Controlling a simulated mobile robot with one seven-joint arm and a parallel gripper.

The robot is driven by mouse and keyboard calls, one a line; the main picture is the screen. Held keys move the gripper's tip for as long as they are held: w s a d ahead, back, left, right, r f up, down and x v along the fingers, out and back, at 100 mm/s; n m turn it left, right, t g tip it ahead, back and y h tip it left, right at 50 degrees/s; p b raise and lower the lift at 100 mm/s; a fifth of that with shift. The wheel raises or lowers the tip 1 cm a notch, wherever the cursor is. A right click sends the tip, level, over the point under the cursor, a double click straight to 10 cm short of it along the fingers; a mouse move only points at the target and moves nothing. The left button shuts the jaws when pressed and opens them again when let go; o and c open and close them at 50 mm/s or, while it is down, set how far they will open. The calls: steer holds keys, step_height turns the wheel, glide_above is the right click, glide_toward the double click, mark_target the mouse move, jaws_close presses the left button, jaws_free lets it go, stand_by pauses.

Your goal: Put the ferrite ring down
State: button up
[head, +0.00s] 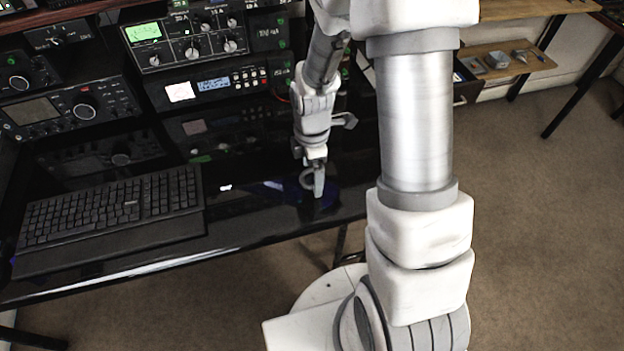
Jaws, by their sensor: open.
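My gripper (314,184) points down just above the glossy black desk (262,226), right of the keyboard. Its jaws are open. A small grey ring shape (305,180), which looks like the ferrite ring, shows at the left side of the fingers, close to them. It is too small to tell whether it touches a finger or rests on the desk. A dark blue patch (332,190) lies on the desk around the fingertips; my fingers cover part of it.
A black keyboard (110,212) lies at the left of the desk. Radio units with knobs (190,45) stand stacked along the back. The desk's front edge is close to my gripper. At the back right, a wooden surface (500,60) bears small grey items.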

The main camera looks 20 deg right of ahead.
steer(key=c, duration=1.5)
steer(key=shift+w+r, duration=0.1)
steer(key=shift+r, duration=0.55)
step_height(320, 180, up, 3)
steer(key=shift+r+p, duration=0.15)
steer(key=shift+p, duration=0.65)
steer(key=s+d+r+p, duration=0.3)
steer(key=s+d+r, duration=0.35)
steer(key=d, duration=0.35)
step_height(320, 180, up, 2)
steer(key=r+m+p, duration=0.1)
steer(key=m+p, duration=0.5)
steer(key=m, duration=1.2)
glide_above(312, 180)
steer(key=w, duration=0.5)
steer(key=shift+f, duration=0.25)
